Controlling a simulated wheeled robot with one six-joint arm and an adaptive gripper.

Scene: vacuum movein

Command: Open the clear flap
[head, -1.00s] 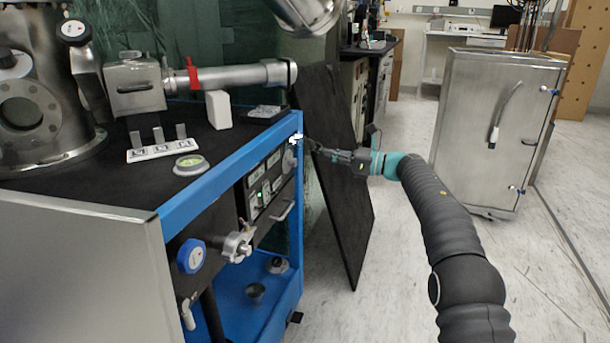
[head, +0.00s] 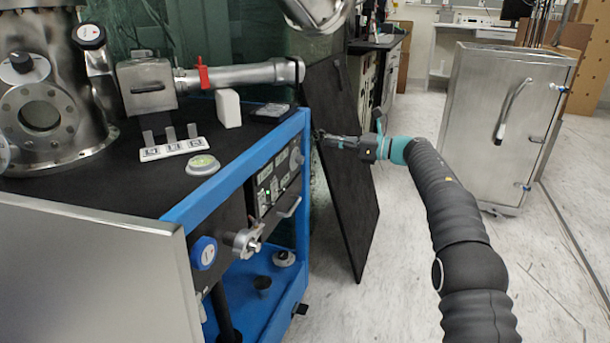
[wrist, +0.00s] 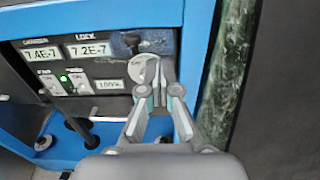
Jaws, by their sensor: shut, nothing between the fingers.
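In the wrist view, a small, faintly bluish see-through patch, which looks like the clear flap (wrist: 158,41), lies at the upper right of the instrument panel (wrist: 84,62). A dark knob-like part (wrist: 128,40) is beside it, and a round pale disc (wrist: 141,68) is just below. My gripper (wrist: 156,70) is shut and empty, with its fingertips in front of the disc, just below the patch. Contact is unclear, and the fingers hide part of the disc. In the head view my gripper (head: 320,136) is at the right front corner of the blue-framed rack (head: 235,165); the flap cannot be made out there.
A dark board (head: 345,170) leans just right of the rack, close under my arm. A steel cabinet (head: 490,120) stands at the right. A metal valve with a blue cap (head: 204,252) sticks out of the rack front. The floor (head: 390,290) in between is clear.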

